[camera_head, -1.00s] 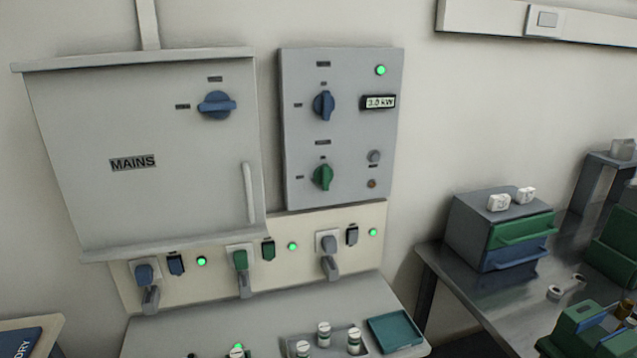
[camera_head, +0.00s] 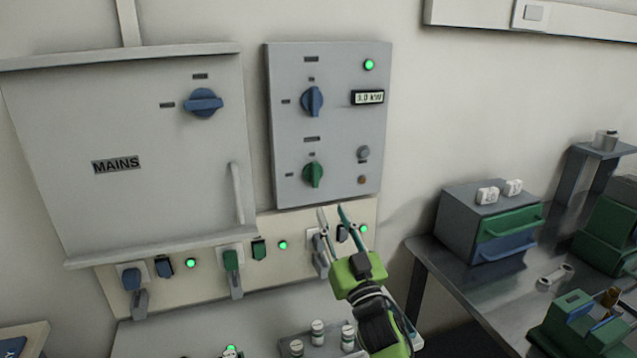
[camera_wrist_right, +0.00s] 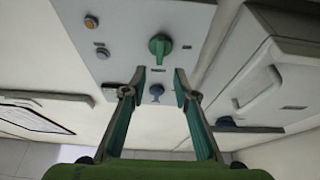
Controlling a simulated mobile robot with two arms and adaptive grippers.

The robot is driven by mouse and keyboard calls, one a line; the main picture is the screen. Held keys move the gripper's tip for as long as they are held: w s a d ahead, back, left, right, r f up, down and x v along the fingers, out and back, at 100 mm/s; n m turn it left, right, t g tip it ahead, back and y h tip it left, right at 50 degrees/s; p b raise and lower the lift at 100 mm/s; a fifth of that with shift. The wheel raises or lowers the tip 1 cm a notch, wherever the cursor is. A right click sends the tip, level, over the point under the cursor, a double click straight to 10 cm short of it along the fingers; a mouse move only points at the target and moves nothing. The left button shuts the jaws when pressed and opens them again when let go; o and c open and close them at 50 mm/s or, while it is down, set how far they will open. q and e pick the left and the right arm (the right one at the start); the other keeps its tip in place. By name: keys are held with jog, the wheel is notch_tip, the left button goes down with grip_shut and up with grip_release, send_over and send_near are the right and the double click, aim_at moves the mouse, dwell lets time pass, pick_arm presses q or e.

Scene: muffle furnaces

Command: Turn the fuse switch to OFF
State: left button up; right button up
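A grey control panel (camera_head: 330,125) on the wall carries a blue rotary knob (camera_head: 312,101) above a green rotary knob (camera_head: 313,174). Both handles stand roughly upright. The MAINS cabinet (camera_head: 120,200) to the left has another blue knob (camera_head: 203,103), its handle roughly horizontal. The labels are too small to read, so I cannot tell which knob is the fuse switch. My right gripper (camera_head: 332,212) is open and empty, below the green knob and apart from it. In the right wrist view the green knob (camera_wrist_right: 160,46) and a blue knob (camera_wrist_right: 156,90) show near the open fingers.
A cream strip (camera_head: 205,275) below the panel holds several plugs, sockets and green lights. White-capped cylinders (camera_head: 318,333) stand on the ledge beneath. A grey drawer unit (camera_head: 485,222) stands on the bench at right. The wall right of the panel is clear.

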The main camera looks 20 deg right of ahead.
aim_at(317, 179)
jog(key=p+x, duration=0.1)
jog(key=x, duration=1)
jog(key=shift+f, duration=0.15)
grip_shut()
